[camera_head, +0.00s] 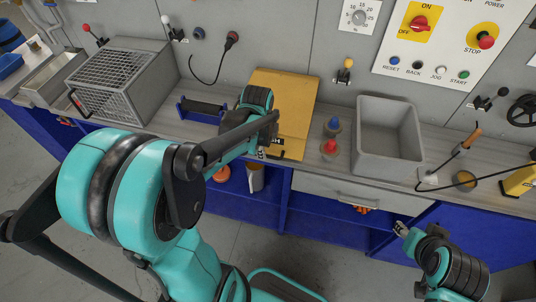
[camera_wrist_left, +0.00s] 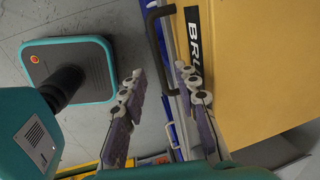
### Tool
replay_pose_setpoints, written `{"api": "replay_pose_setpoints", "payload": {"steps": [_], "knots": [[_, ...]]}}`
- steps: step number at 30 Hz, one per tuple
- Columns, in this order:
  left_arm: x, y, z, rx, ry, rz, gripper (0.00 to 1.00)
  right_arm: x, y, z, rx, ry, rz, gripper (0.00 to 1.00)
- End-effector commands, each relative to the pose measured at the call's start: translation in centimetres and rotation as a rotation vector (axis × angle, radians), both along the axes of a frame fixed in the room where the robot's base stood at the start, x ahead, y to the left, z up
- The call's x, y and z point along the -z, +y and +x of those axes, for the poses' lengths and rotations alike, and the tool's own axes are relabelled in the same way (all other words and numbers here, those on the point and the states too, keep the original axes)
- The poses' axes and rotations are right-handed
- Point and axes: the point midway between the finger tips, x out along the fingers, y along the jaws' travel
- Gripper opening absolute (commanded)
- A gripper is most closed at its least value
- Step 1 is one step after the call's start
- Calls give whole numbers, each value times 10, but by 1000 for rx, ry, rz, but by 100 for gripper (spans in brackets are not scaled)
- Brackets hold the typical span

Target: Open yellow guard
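The yellow guard (camera_head: 298,92) is a flat panel on the bench, left of the grey bin. In the head view my left gripper (camera_head: 263,151) is at the guard's front edge, partly hidden by my arm. My right gripper (camera_head: 401,229) is low at the right, away from the guard; its fingers are too small to read.
A wire-mesh box (camera_head: 118,78) and a blue holder (camera_head: 203,108) stand left of the guard. Two small knobs, blue (camera_head: 333,124) and red (camera_head: 329,147), and a grey bin (camera_head: 388,137) stand right. A control panel (camera_head: 447,40) is above.

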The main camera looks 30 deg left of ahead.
Motion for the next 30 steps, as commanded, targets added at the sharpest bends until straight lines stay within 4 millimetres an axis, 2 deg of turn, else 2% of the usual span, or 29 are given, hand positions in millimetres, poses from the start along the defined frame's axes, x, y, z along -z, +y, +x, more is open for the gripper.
{"api": "replay_pose_setpoints", "payload": {"steps": [1,6,16,17,20,30], "knots": [[11,0,2,0,0,0,31,6,0,0,0,0,0,40],[29,1,5,-1,-1,0,31,13,0,0,0,0,0,40],[32,1,6,-1,-1,0,31,13,0,0,0,0,0,40],[32,1,6,-1,-1,0,28,13,0,0,0,0,0,40],[32,1,6,-1,-1,0,2,13,0,0,0,0,0,40],[28,1,5,-2,8,-2,0,10,0,0,0,0,0,40]]}}
